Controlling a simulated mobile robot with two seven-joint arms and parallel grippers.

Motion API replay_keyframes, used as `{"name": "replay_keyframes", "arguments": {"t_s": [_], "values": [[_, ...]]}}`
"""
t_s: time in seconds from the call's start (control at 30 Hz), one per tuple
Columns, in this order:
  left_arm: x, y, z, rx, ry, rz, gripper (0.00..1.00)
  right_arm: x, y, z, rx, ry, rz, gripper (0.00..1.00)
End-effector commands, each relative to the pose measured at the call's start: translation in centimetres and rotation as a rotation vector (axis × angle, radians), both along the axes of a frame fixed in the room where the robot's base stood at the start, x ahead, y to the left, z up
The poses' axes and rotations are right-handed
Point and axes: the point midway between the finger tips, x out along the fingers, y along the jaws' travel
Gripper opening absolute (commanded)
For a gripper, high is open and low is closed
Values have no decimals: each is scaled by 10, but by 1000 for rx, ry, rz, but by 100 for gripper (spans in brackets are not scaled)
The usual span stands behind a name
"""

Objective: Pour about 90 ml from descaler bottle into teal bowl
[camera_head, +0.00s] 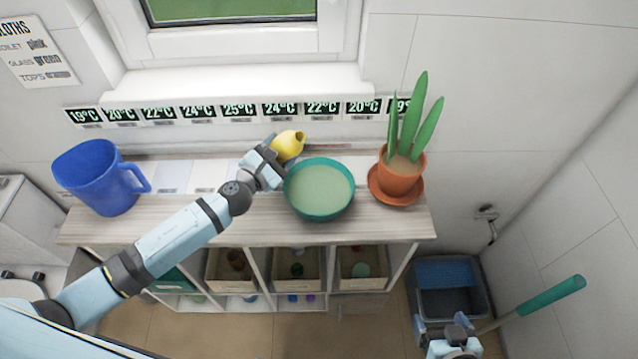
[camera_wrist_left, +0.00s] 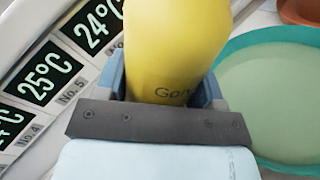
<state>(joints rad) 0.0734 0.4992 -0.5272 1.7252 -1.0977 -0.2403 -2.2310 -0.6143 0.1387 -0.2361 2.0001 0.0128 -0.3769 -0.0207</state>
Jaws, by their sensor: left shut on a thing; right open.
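The yellow descaler bottle (camera_head: 289,144) is in my left gripper (camera_head: 272,163), beside the back left rim of the teal bowl. It looks tilted, its narrower end towards the right; I cannot see a stream. In the left wrist view the bottle (camera_wrist_left: 172,50) fills the space between the fingers (camera_wrist_left: 165,88), part of its lettering showing. The teal bowl (camera_head: 320,214) stands on the shelf top, pale green inside; its rim also shows in the left wrist view (camera_wrist_left: 285,36). I cannot tell the liquid's depth. My right gripper (camera_head: 452,340) is open and low at the lower right, away from the shelf.
A blue jug (camera_head: 98,180) stands at the left end of the shelf top (camera_head: 200,229). A potted plant (camera_head: 402,178) on a saucer stands just right of the bowl. Temperature cards (camera_head: 240,110) line the wall behind. A blue-grey bucket (camera_head: 450,290) is on the floor at right.

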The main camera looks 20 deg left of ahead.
Motion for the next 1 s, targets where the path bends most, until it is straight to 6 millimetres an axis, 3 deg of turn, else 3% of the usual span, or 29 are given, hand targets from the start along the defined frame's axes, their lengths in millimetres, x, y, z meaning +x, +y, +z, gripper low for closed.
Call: {"name": "replay_keyframes", "arguments": {"t_s": [0.17, 0.37, 0.43, 0.63, 1.0], "values": [[0, 1, 2, -81, 19, 0, 26, -1, -2, -5, -3, 4, -2, 88], [1, 5, 3, -296, 72, 0, 26, -1, -3, -16, -5, 9, -2, 88], [2, 6, 19, -352, 84, 0, 26, -2, -3, -6, -7, 15, -2, 88], [2, 7, 38, -472, 115, 0, 26, -2, -4, 10, -8, 7, -3, 88], [2, 8, 46, -648, 159, -1, 26, 0, -5, 12, -7, -1, -10, 88]]}}
